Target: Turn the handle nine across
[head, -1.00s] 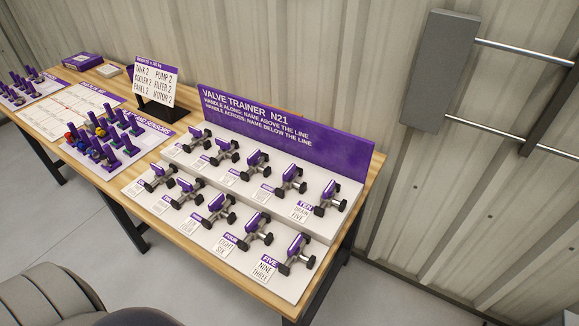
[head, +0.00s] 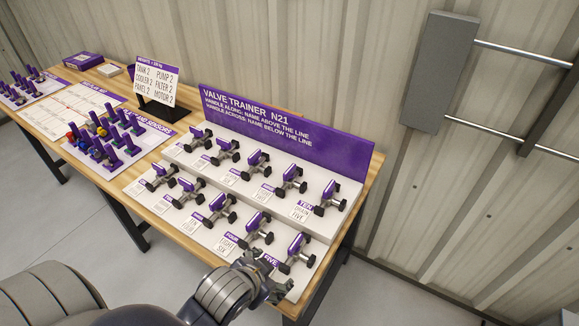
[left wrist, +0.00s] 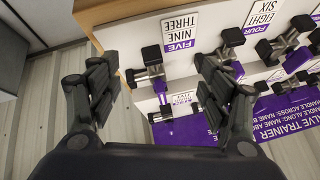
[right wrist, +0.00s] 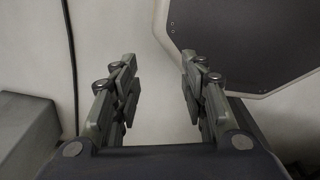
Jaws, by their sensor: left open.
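The valve trainer (head: 372,148) is a white two-step board with purple-levered valves on the table. Counting along the upper row, valve nine, with its purple handle (head: 291,174), is just left of the valve tagged TEN. Its own tag is too small to read. Its lever lines up with its neighbours' levers. My left gripper (head: 268,274) is open and empty at the board's front right, beside valve five (head: 297,246), partly covering that valve's tag. In the left wrist view, valve five (left wrist: 150,76) shows between the spread fingers. My right gripper (right wrist: 155,85) is open and empty, away from the board.
A purple header panel (head: 340,153) stands behind the valves. A card stand (head: 156,85) and a board of purple levers (head: 95,165) are farther left on the wooden table. A grey box with rails (head: 440,70) is on the wall at right.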

